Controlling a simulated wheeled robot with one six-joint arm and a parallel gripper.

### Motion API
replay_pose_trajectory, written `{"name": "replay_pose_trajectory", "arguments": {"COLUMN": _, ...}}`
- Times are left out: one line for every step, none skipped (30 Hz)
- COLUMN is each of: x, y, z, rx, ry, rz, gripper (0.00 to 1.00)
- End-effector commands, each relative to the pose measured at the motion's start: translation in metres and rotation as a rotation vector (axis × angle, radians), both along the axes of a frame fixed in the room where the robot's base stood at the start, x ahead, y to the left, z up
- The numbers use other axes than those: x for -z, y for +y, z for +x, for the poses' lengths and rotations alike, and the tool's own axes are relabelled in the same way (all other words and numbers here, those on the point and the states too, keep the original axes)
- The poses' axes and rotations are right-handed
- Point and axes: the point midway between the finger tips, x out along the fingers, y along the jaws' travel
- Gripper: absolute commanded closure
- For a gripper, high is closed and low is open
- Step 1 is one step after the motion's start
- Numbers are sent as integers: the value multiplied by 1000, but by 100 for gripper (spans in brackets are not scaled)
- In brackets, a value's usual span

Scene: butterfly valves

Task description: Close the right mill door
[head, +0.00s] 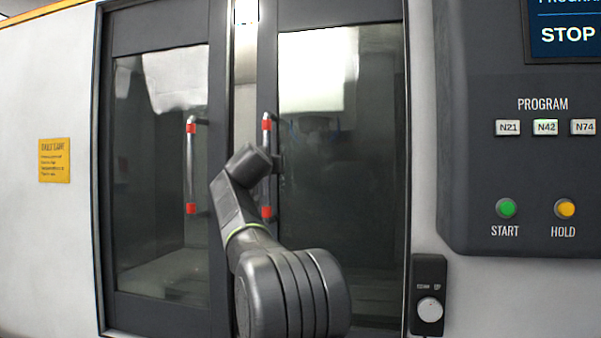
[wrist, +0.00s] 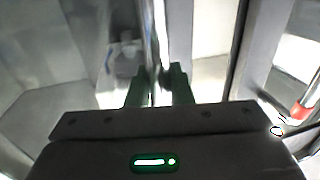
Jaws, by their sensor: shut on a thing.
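The right mill door (head: 340,200) is a dark-framed glass panel. Its vertical bar handle (head: 267,124) has red bands near its top and bottom and stands by the door's left edge. My gripper (head: 274,162) is at the middle of this handle, partly hidden by my arm. In the wrist view, the two dark green fingers of my gripper (wrist: 160,84) are shut on the shiny bar (wrist: 158,35). The left door (head: 150,190) has a similar handle (head: 191,165). A pale upright gap (head: 243,105) shows between the doors.
A control panel (head: 480,180) with program keys, a green START button (head: 506,208) and a yellow HOLD button (head: 564,208) is on the right. A dial box (head: 429,295) sits below it. A yellow notice (head: 54,160) is on the left wall.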

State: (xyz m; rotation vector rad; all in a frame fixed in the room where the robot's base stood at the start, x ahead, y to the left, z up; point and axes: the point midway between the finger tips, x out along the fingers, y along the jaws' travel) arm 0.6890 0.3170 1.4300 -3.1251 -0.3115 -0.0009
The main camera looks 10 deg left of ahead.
Motion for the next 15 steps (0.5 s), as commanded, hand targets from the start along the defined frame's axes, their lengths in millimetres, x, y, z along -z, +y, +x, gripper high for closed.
{"name": "replay_pose_trajectory", "arguments": {"x": -3, "y": 20, "z": -1, "rx": -7, "ry": -2, "rz": -2, "gripper": 100}}
{"name": "replay_pose_trajectory", "arguments": {"x": -3, "y": 28, "z": 0, "rx": -6, "ry": -1, "rz": -1, "gripper": 100}}
{"name": "replay_pose_trajectory", "arguments": {"x": -4, "y": 38, "z": 0, "rx": -5, "ry": -1, "rz": -1, "gripper": 100}}
{"name": "replay_pose_trajectory", "arguments": {"x": -3, "y": 46, "z": 0, "rx": -4, "ry": 0, "rz": -2, "gripper": 100}}
{"name": "replay_pose_trajectory", "arguments": {"x": -4, "y": 52, "z": 0, "rx": -4, "ry": -1, "rz": -1, "gripper": 100}}
{"name": "replay_pose_trajectory", "arguments": {"x": -4, "y": 61, "z": 0, "rx": -3, "ry": 0, "rz": -1, "gripper": 100}}
{"name": "replay_pose_trajectory", "arguments": {"x": -4, "y": 67, "z": 0, "rx": -2, "ry": 0, "rz": -1, "gripper": 100}}
{"name": "replay_pose_trajectory", "arguments": {"x": -4, "y": 72, "z": 0, "rx": -1, "ry": 0, "rz": -1, "gripper": 100}}
{"name": "replay_pose_trajectory", "arguments": {"x": -4, "y": 79, "z": 0, "rx": -1, "ry": 0, "rz": -1, "gripper": 100}}
{"name": "replay_pose_trajectory", "arguments": {"x": -4, "y": 83, "z": 0, "rx": -1, "ry": -1, "rz": -1, "gripper": 100}}
{"name": "replay_pose_trajectory", "arguments": {"x": -4, "y": 87, "z": 0, "rx": -1, "ry": 0, "rz": -1, "gripper": 100}}
{"name": "replay_pose_trajectory", "arguments": {"x": -3, "y": 92, "z": 0, "rx": 0, "ry": 0, "rz": -1, "gripper": 100}}
{"name": "replay_pose_trajectory", "arguments": {"x": -3, "y": 94, "z": 0, "rx": 1, "ry": 0, "rz": 0, "gripper": 100}}
{"name": "replay_pose_trajectory", "arguments": {"x": -4, "y": 96, "z": 0, "rx": 1, "ry": -1, "rz": 0, "gripper": 100}}
{"name": "replay_pose_trajectory", "arguments": {"x": -3, "y": 99, "z": 0, "rx": 2, "ry": -1, "rz": 0, "gripper": 100}}
